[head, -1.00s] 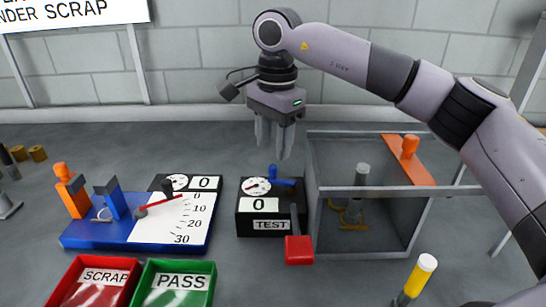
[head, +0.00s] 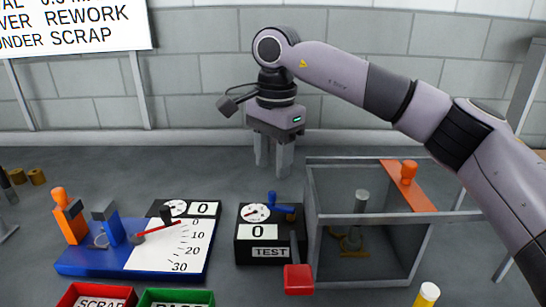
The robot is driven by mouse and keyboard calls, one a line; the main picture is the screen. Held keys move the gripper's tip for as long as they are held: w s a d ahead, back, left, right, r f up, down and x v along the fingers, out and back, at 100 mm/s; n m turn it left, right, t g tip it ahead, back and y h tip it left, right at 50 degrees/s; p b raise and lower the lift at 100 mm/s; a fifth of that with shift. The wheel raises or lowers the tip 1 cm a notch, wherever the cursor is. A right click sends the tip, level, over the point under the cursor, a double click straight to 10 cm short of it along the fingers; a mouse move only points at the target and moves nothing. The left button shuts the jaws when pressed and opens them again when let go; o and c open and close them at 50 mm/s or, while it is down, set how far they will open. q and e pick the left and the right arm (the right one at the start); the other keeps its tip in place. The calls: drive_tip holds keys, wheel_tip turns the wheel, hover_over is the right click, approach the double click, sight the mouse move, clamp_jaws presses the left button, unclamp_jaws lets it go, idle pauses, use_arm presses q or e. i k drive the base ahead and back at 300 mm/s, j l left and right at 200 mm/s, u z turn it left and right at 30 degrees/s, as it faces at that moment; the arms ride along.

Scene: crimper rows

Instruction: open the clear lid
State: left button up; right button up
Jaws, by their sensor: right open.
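The clear lid (head: 385,190) appears to lie across the top of a grey-framed clear-walled box (head: 312,245). An orange strip (head: 415,198) with an upright orange knob (head: 408,172) sits on its right part. My right gripper (head: 273,172) points down with its fingers apart and empty. It is in the air behind and left of the box, apart from the lid and knob. My right arm passes over the area behind the box and comes in from the right. My left gripper is not in view.
A black TEST unit (head: 258,238) with a dial, a blue valve and a red-ended lever (head: 298,278) stands left of the box. A blue gauge base (head: 90,262) is farther left. A grey post with brass parts (head: 351,240) shows inside the box.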

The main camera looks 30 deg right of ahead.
sight(417, 200)
drive_tip(key=k+j, duration=0.3)
drive_tip(key=k, duration=0.15)
drive_tip(key=k+j, duration=0.3)
drive_tip(key=k, duration=0.15)
